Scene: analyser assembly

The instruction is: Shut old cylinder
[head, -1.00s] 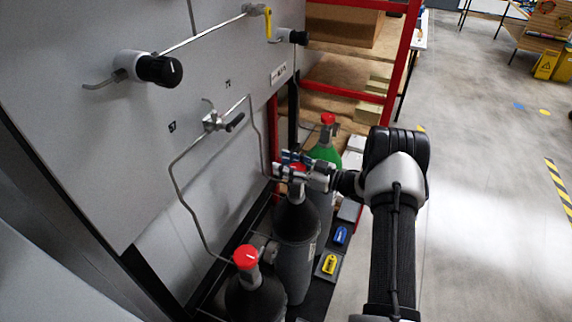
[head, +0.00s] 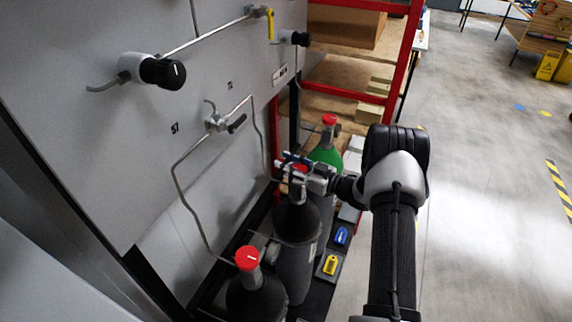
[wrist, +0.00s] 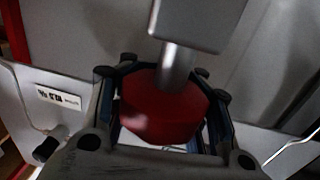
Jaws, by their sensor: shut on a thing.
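A dark gas cylinder (head: 295,222) stands upright in the middle of the row in the head view. My gripper (head: 298,177) is at its top, shut on the cylinder's red valve knob. In the wrist view the red knob (wrist: 165,108) sits between the two fingers of my gripper (wrist: 160,120), which grip it from both sides. A grey metal stem or block (wrist: 195,22) stands in front of the knob there. In the head view the knob is mostly hidden by my gripper. Which cylinder is the old one cannot be told from labels.
Another dark cylinder with a red knob (head: 247,258) stands nearer, and a green cylinder with a red knob (head: 329,120) stands behind. A grey panel with pipes and a valve (head: 217,123) is at left. A red-framed shelf (head: 345,92) stands behind. Open floor (head: 480,200) lies right.

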